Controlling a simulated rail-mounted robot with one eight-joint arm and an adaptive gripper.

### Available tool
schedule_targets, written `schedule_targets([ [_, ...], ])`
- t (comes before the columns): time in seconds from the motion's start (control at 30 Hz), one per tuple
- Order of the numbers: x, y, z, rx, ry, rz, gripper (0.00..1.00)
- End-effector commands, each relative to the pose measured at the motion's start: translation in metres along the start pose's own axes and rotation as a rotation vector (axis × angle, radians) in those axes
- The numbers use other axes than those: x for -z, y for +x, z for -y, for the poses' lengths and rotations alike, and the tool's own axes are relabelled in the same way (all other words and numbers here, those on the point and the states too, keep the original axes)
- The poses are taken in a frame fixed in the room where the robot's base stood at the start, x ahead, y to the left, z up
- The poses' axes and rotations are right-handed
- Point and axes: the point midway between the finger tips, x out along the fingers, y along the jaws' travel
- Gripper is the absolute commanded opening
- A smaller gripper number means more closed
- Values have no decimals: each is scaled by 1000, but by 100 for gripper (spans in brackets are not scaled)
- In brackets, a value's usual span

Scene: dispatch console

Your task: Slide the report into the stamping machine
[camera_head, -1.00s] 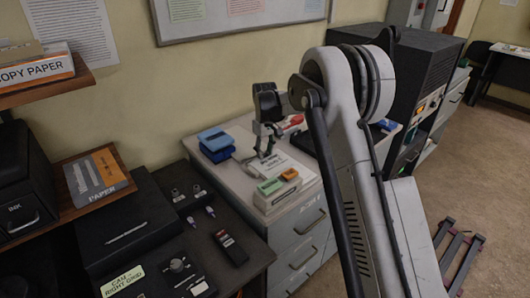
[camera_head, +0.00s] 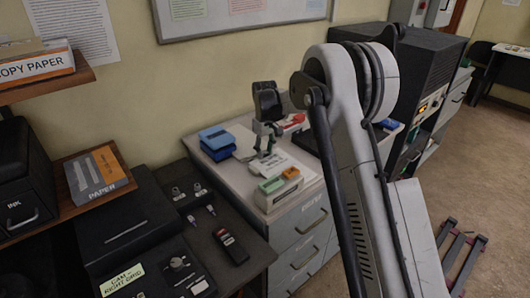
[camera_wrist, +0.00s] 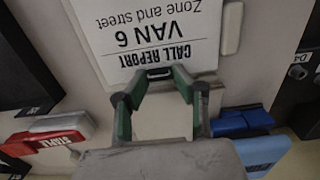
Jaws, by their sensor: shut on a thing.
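The report (camera_wrist: 150,30) is a white sheet or card reading "CALL REPORT VAN 6", upside down at the top of the wrist view. In the head view it (camera_head: 299,169) lies at the cabinet top, partly hidden by my gripper (camera_head: 264,151). In the wrist view my gripper (camera_wrist: 155,86) has its green fingers at the report's near edge, shut on it by a small dark grip. A black unit (camera_wrist: 22,55) with a partly cut-off label stands left of the report in the wrist view. Whether this is the stamping machine I cannot tell.
A red stapler (camera_wrist: 58,131) lies to the left in the wrist view. A pale tray with green and orange blocks (camera_head: 279,193) sits at the cabinet's front. A dark console (camera_head: 128,222) is at the left.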

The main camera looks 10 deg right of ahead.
Motion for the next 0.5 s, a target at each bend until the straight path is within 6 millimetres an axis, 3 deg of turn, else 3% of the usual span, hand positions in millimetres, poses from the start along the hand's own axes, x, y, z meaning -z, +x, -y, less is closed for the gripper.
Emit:
schedule_targets([
  [0.27,0,0,2,2,-1,0,2],
  [0.3,0,0,2,2,-1,0,27],
  [0.47,0,0,2,2,-1,0,48],
  [0.5,0,0,2,2,-1,0,48],
])
